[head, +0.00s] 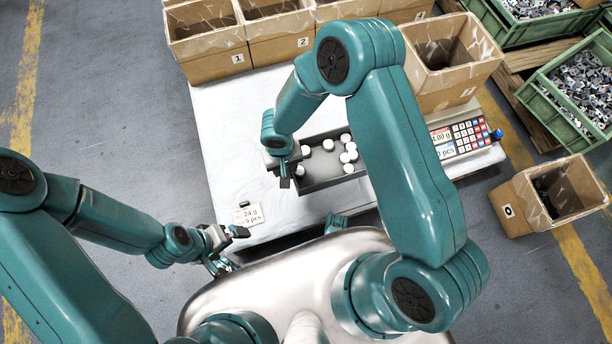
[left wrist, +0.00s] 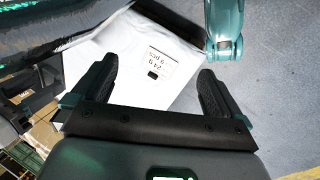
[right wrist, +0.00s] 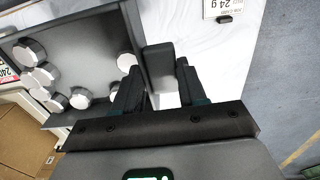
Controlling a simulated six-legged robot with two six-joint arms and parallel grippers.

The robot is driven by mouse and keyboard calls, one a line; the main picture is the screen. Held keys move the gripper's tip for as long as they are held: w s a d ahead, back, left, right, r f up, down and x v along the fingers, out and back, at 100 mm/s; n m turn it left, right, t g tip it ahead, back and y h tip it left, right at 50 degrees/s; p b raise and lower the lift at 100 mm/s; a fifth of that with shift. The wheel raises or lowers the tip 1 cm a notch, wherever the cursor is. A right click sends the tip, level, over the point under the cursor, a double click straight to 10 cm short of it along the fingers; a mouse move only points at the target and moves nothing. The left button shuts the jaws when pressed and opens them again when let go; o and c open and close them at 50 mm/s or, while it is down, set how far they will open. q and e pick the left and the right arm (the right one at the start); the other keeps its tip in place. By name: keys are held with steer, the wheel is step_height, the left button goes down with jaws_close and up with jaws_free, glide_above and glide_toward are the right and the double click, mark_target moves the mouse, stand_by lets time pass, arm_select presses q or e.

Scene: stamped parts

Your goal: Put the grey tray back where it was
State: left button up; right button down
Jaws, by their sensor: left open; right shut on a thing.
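The grey tray (head: 332,182) is near the middle of the white-topped table, with several white round parts in it. My right arm hides part of it in the head view. My right gripper (head: 291,172) is at the tray's left side. In the right wrist view its fingers are shut on a dark grey tab on the outside of the tray wall (right wrist: 90,62). Whether the tray touches the surface below, I cannot tell. My left gripper (head: 233,250) is open and empty near the table's front-left corner, and its spread fingers show in the left wrist view (left wrist: 158,82).
A card marked 24 g (head: 247,215) lies on the table's front-left part. A scale keypad (head: 466,137) is right of the tray. Cardboard boxes (head: 235,62) line the back, and another box (head: 513,208) stands right. Green crates (head: 545,110) are at far right. The table's left side is clear.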

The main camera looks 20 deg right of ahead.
step_height(320, 180, down, 18)
steer(key=b, duration=0.5)
steer(key=shift+b, duration=0.35)
arm_select(q)
steer(key=shift+n, duration=0.3)
steer(key=f, duration=0.3)
steer(key=a+f, duration=0.1)
steer(key=f, duration=0.1)
steer(key=shift+w+f, duration=0.35)
steer(key=shift+w, duration=0.05)
arm_select(e)
steer(key=shift+f, duration=0.15)
steer(key=c, duration=0.6)
jaws_free()
arm_select(q)
steer(key=shift+w+f+t, duration=0.1)
steer(key=shift+f+t, duration=0.1)
steer(key=shift+t, duration=0.1)
